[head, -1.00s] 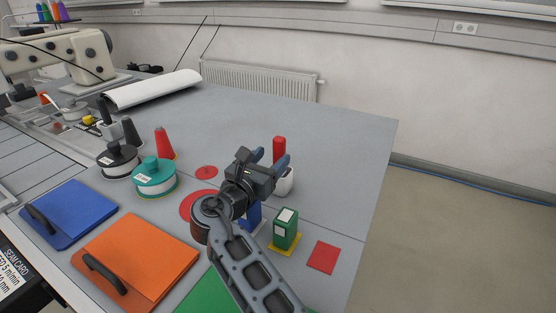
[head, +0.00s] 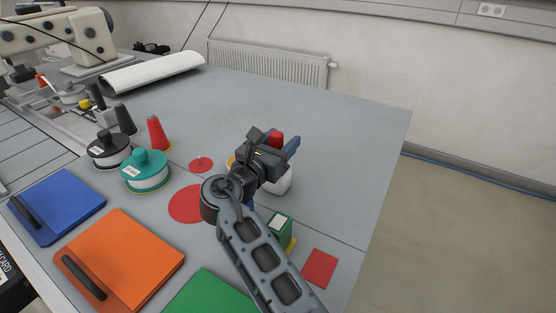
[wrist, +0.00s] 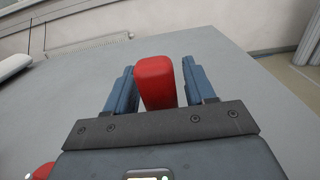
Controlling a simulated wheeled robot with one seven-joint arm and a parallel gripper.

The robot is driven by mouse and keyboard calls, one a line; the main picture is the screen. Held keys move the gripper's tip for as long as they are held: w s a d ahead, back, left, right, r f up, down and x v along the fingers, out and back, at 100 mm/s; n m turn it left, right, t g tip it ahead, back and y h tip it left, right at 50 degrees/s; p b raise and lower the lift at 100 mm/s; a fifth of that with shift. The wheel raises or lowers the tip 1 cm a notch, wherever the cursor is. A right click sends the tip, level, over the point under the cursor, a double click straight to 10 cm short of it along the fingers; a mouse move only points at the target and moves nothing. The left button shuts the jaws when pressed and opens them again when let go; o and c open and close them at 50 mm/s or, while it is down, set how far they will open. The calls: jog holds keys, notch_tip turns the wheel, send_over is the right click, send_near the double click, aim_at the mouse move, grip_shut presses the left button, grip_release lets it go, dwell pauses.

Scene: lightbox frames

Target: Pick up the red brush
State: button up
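The red brush (head: 276,138) shows only as a red, block-like upright end above my gripper in the head view. In the wrist view the same red block (wrist: 155,82) stands between the two blue fingers, with a gap on each side. My gripper (head: 275,140) is open around it and not closed on it. A white rounded thing (head: 281,181) shows just below, partly hidden by my gripper; I cannot tell whether the brush stands in it. The lower part of the brush is hidden.
Teal (head: 147,170) and black (head: 109,151) spools and a red cone (head: 158,133) stand to the left. Orange (head: 120,258) and blue (head: 60,207) handled pads lie front left. The grey tabletop (head: 340,120) behind is clear.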

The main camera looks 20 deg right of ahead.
jog(key=c, duration=0.9)
jog(key=shift+o, duration=0.2)
jog(key=shift+r, duration=0.1)
